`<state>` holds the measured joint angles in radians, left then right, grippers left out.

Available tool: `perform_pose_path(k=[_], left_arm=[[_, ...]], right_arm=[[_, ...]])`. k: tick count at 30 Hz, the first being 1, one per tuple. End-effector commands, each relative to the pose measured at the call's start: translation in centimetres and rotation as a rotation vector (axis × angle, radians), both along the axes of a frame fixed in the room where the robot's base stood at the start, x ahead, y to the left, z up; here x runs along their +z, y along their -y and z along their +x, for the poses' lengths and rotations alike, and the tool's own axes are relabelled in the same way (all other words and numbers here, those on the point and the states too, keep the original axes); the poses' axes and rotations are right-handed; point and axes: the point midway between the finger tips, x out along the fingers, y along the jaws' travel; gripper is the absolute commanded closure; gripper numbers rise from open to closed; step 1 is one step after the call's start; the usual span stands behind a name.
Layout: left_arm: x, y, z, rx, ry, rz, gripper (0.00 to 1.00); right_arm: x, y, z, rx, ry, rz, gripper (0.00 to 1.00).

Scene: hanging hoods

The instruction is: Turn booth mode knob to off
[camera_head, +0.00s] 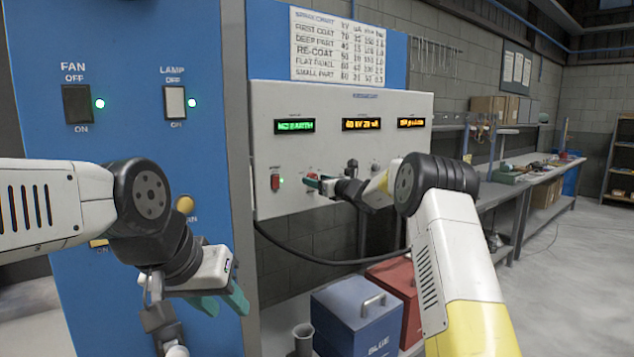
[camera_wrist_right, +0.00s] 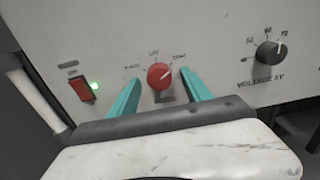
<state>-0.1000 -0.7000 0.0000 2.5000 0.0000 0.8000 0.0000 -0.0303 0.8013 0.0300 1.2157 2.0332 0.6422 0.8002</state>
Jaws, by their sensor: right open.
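The red booth mode knob (camera_wrist_right: 160,76) is on the white control box (camera_head: 343,103), with three printed labels around it, the top one reading like "OFF". Its pale pointer mark seems turned to the upper right, towards the right-hand label. My right gripper (camera_wrist_right: 161,80) is open, with one teal finger on each side of the knob; gaps show between fingers and knob. In the head view the right gripper (camera_head: 318,182) is at the box front and mostly hides the knob. My left gripper (camera_head: 222,304) hangs low before the blue panel, its teal fingers apart and empty.
A red rocker switch (camera_wrist_right: 82,89) with a green light is left of the knob, and a black voltage knob (camera_wrist_right: 269,52) is to its right. The blue panel (camera_head: 130,35) carries fan and lamp switches. A blue box (camera_head: 350,320) and a red box (camera_head: 400,285) stand below.

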Motion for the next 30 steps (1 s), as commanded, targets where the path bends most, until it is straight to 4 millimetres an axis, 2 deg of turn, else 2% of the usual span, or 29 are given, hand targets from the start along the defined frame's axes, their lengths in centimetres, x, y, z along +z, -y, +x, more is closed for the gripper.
perform_pose_path(k=[8,15,17,30], left_arm=[[0.00,0.00,0.00,0.000,0.000,0.000,0.64],[0.00,0.00,0.00,0.000,0.000,0.000,0.64],[0.00,0.00,0.00,0.000,0.000,0.000,0.64],[0.00,0.00,0.00,0.000,0.000,0.000,0.64]], right_arm=[[-0.01,-0.13,0.14,0.000,0.000,-0.001,0.43],[-0.02,-0.12,0.13,0.000,0.000,-0.001,0.90],[-0.02,-0.12,0.13,0.000,0.000,-0.001,1.00],[-0.04,-0.04,0.14,0.000,0.055,-0.077,1.00]])
